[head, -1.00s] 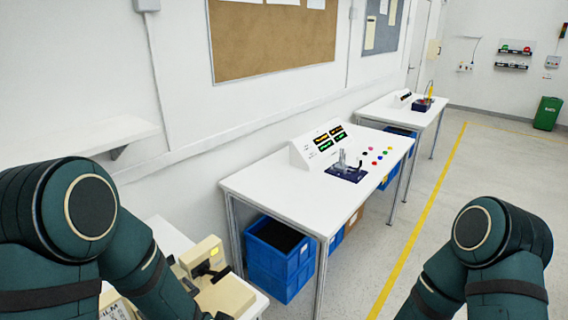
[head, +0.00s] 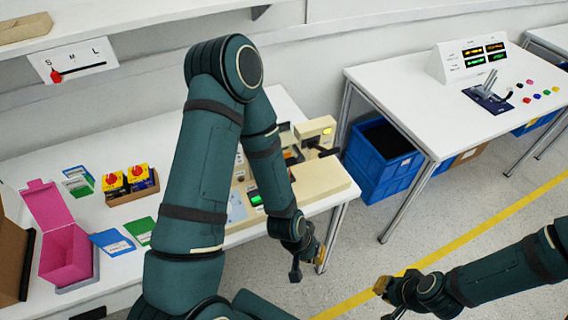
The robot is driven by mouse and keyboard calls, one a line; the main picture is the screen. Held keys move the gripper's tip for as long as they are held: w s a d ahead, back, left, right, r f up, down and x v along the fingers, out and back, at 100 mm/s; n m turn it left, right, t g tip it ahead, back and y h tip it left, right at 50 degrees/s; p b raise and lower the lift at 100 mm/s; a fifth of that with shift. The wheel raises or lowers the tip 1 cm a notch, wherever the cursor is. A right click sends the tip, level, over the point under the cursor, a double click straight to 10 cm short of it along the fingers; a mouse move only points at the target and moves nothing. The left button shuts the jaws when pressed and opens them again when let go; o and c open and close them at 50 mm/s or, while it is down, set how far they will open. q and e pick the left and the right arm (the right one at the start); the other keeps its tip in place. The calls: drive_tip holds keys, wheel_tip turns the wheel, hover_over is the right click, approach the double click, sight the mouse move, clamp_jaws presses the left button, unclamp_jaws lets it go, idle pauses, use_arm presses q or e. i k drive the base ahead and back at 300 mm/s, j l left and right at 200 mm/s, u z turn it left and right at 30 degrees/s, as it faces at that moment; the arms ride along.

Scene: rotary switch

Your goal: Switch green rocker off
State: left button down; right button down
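A small green rocker (head: 256,199) in a dark frame sits on the face of a long beige device (head: 318,178) on the near table. It looks lit, but its tilt is too small to tell. My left arm crosses in front of the device and hides part of it. My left gripper (head: 308,267) hangs past the table's front edge, to the right of and nearer than the rocker. Its fingers look apart, with nothing between them. My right gripper (head: 388,300) is over the floor at the lower right, far from the rocker, with its fingers apart and empty.
The near table also holds a pink box (head: 66,250), a tray with yellow-and-red switches (head: 126,181), and blue and green cards (head: 112,242). A second white table (head: 425,105) with a console stands at right, blue bins (head: 385,160) beneath. Floor between is open.

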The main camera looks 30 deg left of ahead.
sight(254, 197)
drive_tip(key=u, duration=1)
